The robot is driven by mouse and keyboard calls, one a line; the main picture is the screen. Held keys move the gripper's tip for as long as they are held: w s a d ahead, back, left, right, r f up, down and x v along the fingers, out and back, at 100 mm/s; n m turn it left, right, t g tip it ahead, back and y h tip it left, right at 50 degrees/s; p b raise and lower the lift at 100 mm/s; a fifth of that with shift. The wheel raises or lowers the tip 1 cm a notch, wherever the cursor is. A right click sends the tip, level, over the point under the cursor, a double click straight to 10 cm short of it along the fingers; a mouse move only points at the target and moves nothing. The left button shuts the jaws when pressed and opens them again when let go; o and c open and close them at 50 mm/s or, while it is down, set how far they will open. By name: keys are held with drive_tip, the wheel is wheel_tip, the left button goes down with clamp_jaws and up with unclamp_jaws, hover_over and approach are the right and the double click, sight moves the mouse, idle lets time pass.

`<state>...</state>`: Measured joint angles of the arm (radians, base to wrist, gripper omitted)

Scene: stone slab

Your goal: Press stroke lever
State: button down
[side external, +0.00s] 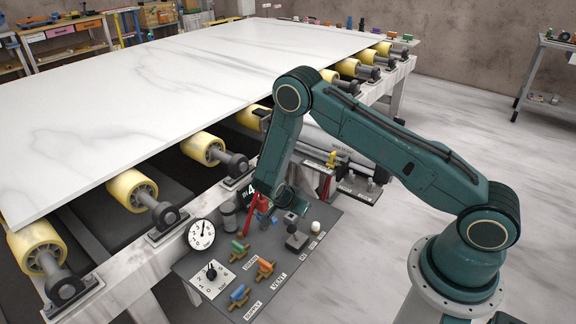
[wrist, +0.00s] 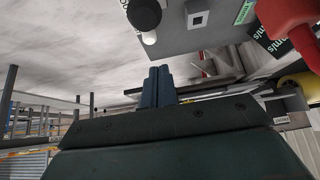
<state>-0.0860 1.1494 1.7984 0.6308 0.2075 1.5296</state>
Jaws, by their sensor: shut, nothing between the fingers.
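A control panel (side external: 215,257) stands beside the slab table, with my gripper low over its back part. A red lever or handle (side external: 258,203) stands at the panel's back edge, partly behind my wrist; a red part also shows at the upper right of the wrist view (wrist: 287,18). A dark-knobbed lever (side external: 293,226) stands upright on a grey plate to the right. I cannot read which is the stroke lever. My gripper (wrist: 158,72) is shut and empty, its blue fingers together. A dark round knob (wrist: 144,14) shows above the fingertips, apart from them in the picture.
The panel also carries a white gauge (side external: 201,234), a dial (side external: 212,273), and green, orange and blue valve handles (side external: 239,293). A white knob (side external: 316,227) stands at its right. The white slab (side external: 150,90) rests on yellow rollers behind. Open floor lies to the right.

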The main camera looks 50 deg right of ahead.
drive_tip(key=v, duration=0.9)
drive_tip(key=shift+a+f, duration=0.25)
drive_tip(key=s+a+r+n+t+y, duration=0.15)
drive_tip(key=s+r+n, duration=0.25)
drive_tip(key=r, duration=0.8)
drive_tip(key=s+a+r+n+t+y, duration=0.1)
drive_tip(key=s+r+n+y, duration=0.25)
drive_tip(key=r, duration=0.95)
drive_tip(key=s+a+r+n+t+y, duration=0.1)
drive_tip(key=s+r+n, duration=0.3)
drive_tip(key=s, duration=0.5)
drive_tip(key=s+a+r+n+t+y, duration=0.1)
drive_tip(key=s+a+r+n+t, duration=0.1)
drive_tip(key=s+r+n, duration=0.3)
drive_tip(key=shift+s+a+r+n, duration=0.2)
drive_tip(key=shift+s+n, duration=0.55)
drive_tip(key=shift+s, duration=1.35)
